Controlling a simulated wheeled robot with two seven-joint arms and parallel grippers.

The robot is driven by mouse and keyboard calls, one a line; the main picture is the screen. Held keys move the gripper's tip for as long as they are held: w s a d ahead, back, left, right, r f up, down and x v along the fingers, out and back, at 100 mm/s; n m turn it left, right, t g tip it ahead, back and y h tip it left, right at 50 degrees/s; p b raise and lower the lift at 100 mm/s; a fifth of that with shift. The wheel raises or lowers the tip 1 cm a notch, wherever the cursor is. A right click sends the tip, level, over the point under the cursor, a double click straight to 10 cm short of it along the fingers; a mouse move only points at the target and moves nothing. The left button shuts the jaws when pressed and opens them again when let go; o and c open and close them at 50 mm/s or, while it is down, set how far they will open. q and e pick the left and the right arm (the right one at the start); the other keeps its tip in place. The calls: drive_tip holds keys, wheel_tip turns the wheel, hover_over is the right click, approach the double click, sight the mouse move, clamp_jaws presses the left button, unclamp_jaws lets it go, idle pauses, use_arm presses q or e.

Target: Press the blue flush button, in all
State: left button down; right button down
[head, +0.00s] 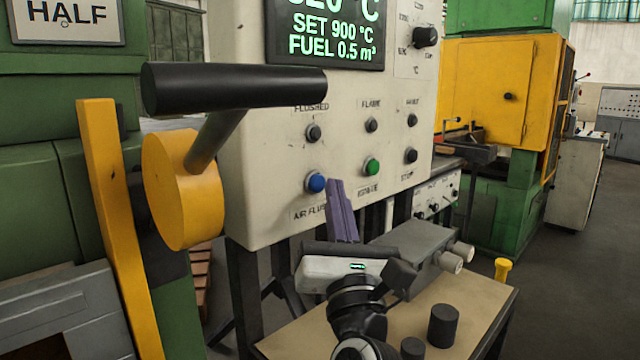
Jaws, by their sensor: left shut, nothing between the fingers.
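The blue flush button (316,182) is a round button low on the pale control panel (260,150), above a label reading AIR FLUSH, which is partly hidden. My left gripper (336,186) has purple fingers closed together, pointing up, with nothing between them. In the picture its fingertips are just right of the blue button. I cannot tell how far they are from the panel face. My right gripper is not in view.
A green button (372,167) and several dark lamps or knobs share the panel, under a display (330,30). A black-handled lever on a yellow hub (182,190) juts out at left. Below is a table (475,295) with dark cylinders (443,326) and a grey block (425,240).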

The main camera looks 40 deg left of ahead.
use_arm(q)
drive_tip(key=shift+a, duration=0.3)
drive_tip(key=shift+a, duration=0.4)
idle(0.6)
drive_tip(key=shift+d, duration=0.8)
drive_tip(key=d, duration=0.5)
drive_tip(key=shift+s+b, duration=0.2)
drive_tip(key=shift+b, duration=0.15)
idle(0.7)
